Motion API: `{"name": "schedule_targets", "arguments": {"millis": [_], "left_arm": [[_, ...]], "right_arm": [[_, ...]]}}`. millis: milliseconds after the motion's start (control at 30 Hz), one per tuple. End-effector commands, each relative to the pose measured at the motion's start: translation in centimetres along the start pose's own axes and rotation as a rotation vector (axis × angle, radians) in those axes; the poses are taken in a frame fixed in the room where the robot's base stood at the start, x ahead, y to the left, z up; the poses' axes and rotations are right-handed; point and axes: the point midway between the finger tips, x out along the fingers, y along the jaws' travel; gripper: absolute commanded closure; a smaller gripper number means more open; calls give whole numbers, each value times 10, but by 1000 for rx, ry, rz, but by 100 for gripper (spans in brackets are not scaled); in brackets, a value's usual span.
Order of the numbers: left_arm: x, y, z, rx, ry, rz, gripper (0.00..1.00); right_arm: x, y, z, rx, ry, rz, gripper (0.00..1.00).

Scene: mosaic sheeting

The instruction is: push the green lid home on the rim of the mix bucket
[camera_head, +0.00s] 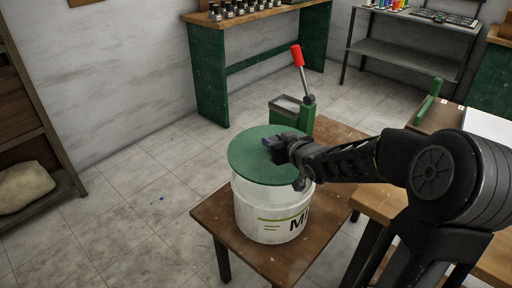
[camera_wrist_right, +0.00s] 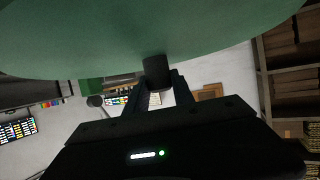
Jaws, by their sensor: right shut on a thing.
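The green lid (camera_head: 250,154) is a flat round disc over the top of the white mix bucket (camera_head: 254,222), which stands upright on a small brown table. The lid looks level and roughly centred on the bucket. I cannot tell whether its edge touches the rim all round. My right gripper (camera_head: 274,149) is over the middle of the lid, shut on its dark knob. In the right wrist view the knob (camera_wrist_right: 157,70) sits between the fingers, against the green lid (camera_wrist_right: 150,35). The far rim is hidden under the lid. My left gripper is not in view.
A green lever press (camera_head: 308,113) with a red handle stands on the brown table (camera_head: 212,213) just behind the bucket. A wooden bench (camera_head: 375,203) is at the right, under my right arm. Green-legged and grey shelving tables stand at the back. Floor is clear at the left.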

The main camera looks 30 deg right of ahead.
Motion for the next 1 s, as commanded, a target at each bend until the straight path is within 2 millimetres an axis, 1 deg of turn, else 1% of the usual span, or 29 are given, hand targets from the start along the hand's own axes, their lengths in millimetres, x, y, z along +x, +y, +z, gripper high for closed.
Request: {"name": "schedule_targets", "arguments": {"millis": [100,367,567,767,1000], "left_arm": [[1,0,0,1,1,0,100],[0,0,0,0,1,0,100],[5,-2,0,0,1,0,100],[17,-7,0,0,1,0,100],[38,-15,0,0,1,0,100]], "right_arm": [[0,3,0,1,3,1,100],[0,2,0,1,3,0,100],[1,2,4,0,1,1,100],[6,2,17,0,1,1,100],[16,2,40,-1,0,0,100]]}}
